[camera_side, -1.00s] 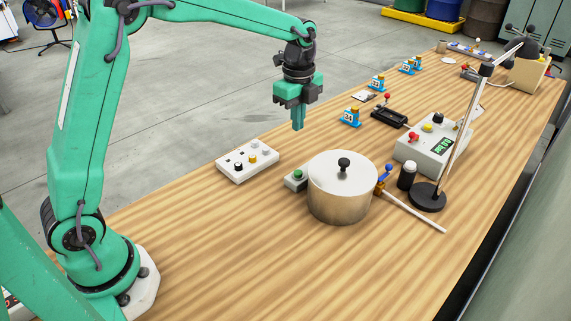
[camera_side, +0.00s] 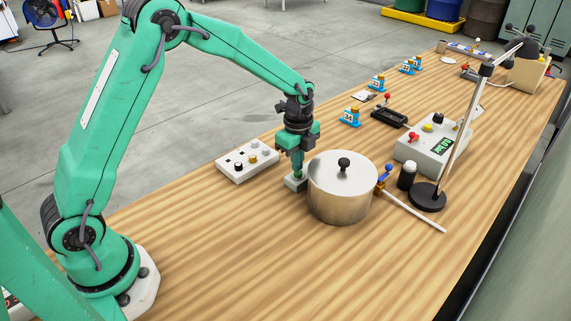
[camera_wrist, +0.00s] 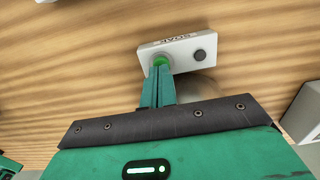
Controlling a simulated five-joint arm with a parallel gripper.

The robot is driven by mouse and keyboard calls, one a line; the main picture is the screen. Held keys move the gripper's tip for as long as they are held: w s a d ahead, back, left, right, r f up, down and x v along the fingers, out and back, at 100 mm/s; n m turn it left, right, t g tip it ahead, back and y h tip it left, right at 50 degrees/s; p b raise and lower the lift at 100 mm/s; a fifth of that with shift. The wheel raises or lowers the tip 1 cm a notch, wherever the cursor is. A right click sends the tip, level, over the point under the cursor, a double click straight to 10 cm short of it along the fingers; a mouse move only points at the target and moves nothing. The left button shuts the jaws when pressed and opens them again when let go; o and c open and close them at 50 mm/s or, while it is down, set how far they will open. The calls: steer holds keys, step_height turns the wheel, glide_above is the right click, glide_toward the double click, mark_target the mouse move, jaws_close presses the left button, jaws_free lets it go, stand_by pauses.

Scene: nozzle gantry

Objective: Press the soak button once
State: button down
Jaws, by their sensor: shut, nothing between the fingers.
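The small grey-white box (camera_side: 292,184) with the soak button stands just left of the metal pot in the side view. In the wrist view the box (camera_wrist: 178,45) carries lettering that appears to read SOAK, a green button (camera_wrist: 160,60) and a dark round knob (camera_wrist: 199,55). My gripper (camera_side: 298,174) points down over the box, its fingers shut together and empty. In the wrist view the fingertips (camera_wrist: 161,69) overlap the near edge of the green button; whether they press it I cannot tell. In the side view the fingers hide the button.
A lidded metal pot (camera_side: 342,190) stands close to the right of my gripper. A white panel with several knobs (camera_side: 247,161) lies to the left. A control box with a display (camera_side: 433,146), a black bottle (camera_side: 406,176) and a lamp base (camera_side: 427,197) are further right. The front table is clear.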

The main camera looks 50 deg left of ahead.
steer(key=shift+f, duration=0.4)
steer(key=shift+f, duration=1.15)
steer(key=shift+s+r, duration=0.1)
steer(key=shift+r, duration=0.05)
step_height(320, 180, up, 15)
stand_by(0.8)
